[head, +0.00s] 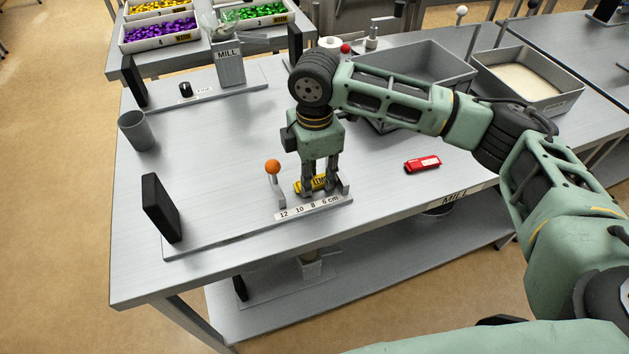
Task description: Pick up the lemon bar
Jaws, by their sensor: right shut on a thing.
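The lemon bar (302,187) is a small yellow bar with dark lettering. It is low at the front of the grey table, just behind a plate marked 12, 10, 8, 6 cm. My right gripper (319,188) points straight down over it and is shut on it. The fingers hide part of the bar. I cannot tell whether the bar touches the surface below. My left gripper is out of view.
A post with an orange ball (273,168) stands close left of the gripper. A black upright block (162,208) and a grey cup (136,131) are at left. A grey bin (440,62) stands behind my right arm.

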